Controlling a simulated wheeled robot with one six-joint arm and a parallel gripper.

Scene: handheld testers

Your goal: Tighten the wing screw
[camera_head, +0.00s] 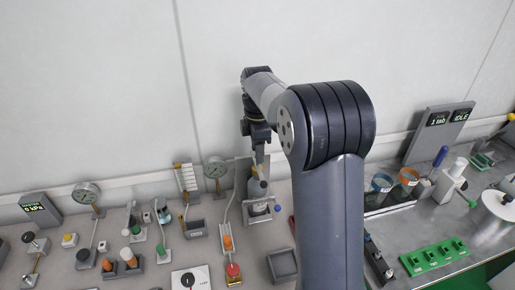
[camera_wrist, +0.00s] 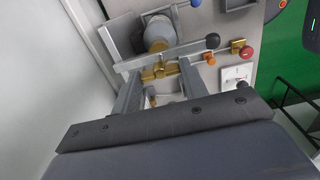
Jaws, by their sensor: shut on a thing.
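The brass wing screw (camera_wrist: 153,74) shows in the wrist view between the tips of my two fingers. My gripper (camera_wrist: 160,71) is shut on it, with one finger at each side. In the head view my gripper (camera_head: 260,163) points down at the top of the grey cylinder (camera_head: 257,189), which stands in a holder by the wall. The wing screw is too small to make out there.
An orange knob (camera_head: 227,241) and a red knob (camera_head: 233,269) stand in front. Cups (camera_head: 381,183) and a green block (camera_head: 435,257) are at right.

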